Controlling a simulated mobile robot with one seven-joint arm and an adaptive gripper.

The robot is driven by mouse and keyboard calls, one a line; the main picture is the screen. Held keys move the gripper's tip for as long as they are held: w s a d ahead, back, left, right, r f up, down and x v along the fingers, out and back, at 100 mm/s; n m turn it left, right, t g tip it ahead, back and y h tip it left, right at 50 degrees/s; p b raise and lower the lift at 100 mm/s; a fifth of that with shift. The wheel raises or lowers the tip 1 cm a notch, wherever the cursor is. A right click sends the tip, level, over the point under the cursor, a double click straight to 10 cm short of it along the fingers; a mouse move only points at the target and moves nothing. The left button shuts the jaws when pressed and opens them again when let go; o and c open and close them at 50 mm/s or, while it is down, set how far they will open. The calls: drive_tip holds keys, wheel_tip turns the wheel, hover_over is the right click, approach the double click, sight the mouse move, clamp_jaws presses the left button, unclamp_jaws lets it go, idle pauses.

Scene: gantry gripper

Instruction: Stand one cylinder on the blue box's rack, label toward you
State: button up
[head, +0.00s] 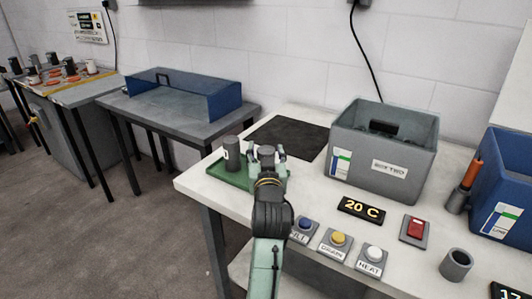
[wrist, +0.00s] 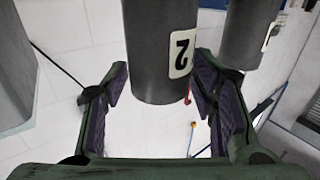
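Two dark grey cylinders stand on a green tray (head: 240,181) at the left of the white table. The left cylinder (head: 232,153) shows part of a white label. The other cylinder (head: 266,153) is at my gripper (head: 266,150), between its spread fingers. In the wrist view this cylinder (wrist: 162,45) carries a white label with a black "2", and narrow gaps show beside it. My gripper (wrist: 160,90) looks open there. The second cylinder (wrist: 248,30) is at upper right. A blue box (head: 505,195) is cut off at the right edge; no rack shows clearly in it.
A grey box (head: 385,155) stands behind a "20 C" display (head: 361,208). Buttons (head: 338,240), a red switch (head: 415,229) and a grey cup (head: 456,264) line the front. A black mat (head: 288,138) lies behind the tray. A blue-walled open tray (head: 180,92) is on another table.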

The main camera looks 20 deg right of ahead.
drive_tip(key=shift+o, duration=0.5)
drive_tip(key=shift+s+f+b, duration=0.1)
drive_tip(key=shift+s+b, duration=0.1)
drive_tip(key=shift+b, duration=0.15)
drive_tip(key=b+v, duration=0.2)
drive_tip(key=v, duration=0.5)
drive_tip(key=shift+s+d+f, duration=0.1)
drive_tip(key=shift+s+d, duration=0.05)
drive_tip(key=shift+s, duration=0.05)
drive_tip(key=shift+p+v, duration=1.5)
drive_tip(key=shift+p, duration=1.95)
